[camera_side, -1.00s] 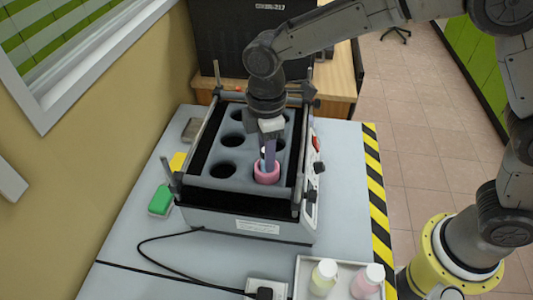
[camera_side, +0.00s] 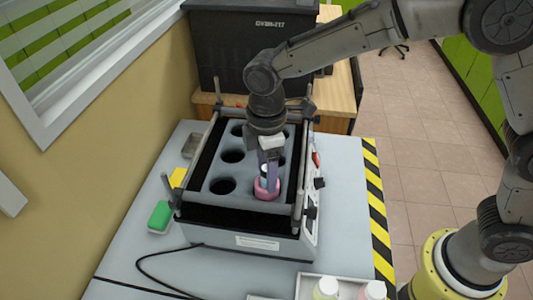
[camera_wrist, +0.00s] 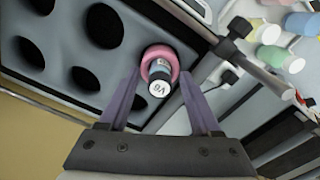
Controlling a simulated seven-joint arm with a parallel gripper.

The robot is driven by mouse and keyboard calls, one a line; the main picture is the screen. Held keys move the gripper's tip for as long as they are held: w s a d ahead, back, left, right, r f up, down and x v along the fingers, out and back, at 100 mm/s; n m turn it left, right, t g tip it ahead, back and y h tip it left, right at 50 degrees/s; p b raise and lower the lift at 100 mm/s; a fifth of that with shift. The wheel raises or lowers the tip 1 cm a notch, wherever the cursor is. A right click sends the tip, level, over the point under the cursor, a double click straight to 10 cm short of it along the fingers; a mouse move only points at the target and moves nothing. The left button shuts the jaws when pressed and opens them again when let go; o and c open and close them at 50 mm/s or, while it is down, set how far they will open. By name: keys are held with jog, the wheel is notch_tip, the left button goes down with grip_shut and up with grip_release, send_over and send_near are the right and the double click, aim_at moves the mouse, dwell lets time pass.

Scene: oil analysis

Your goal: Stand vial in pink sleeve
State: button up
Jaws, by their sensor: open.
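The pink sleeve (camera_side: 267,191) sits in the near right hole of the grey block on the machine; it also shows in the wrist view (camera_wrist: 151,53). The vial (camera_wrist: 160,79), with a white marked cap, stands inside the pink sleeve. In the side view its white cap (camera_side: 264,170) shows just between the fingers. My gripper (camera_side: 268,178) is over the sleeve, pointing down. In the wrist view its two purple fingers (camera_wrist: 160,88) are spread either side of the vial, with gaps between them and the cap.
The grey block (camera_side: 200,183) has several empty dark holes. Metal posts and side rails (camera_side: 302,165) frame the machine. A white tray (camera_side: 305,284) with capped bottles stands at the near edge. A green sponge (camera_side: 160,216) lies left of the machine.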

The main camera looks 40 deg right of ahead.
notch_tip(320, 180, up, 11)
jog(key=s+d+r+m+t, duration=0.1)
jog(key=s+d+r+m, duration=0.25)
jog(key=d, duration=0.35)
jog(key=s+d+f+m+t, duration=0.3)
jog(key=s+d+m, duration=0.8)
jog(key=s+d, duration=0.4)
jog(key=s+t, duration=0.1)
jog(key=s, duration=0.1)
jog(key=shift+s+d+f+t, duration=0.15)
jog(key=shift+s+d+t, duration=0.15)
jog(key=shift+d, duration=0.05)
dwell(1.3)
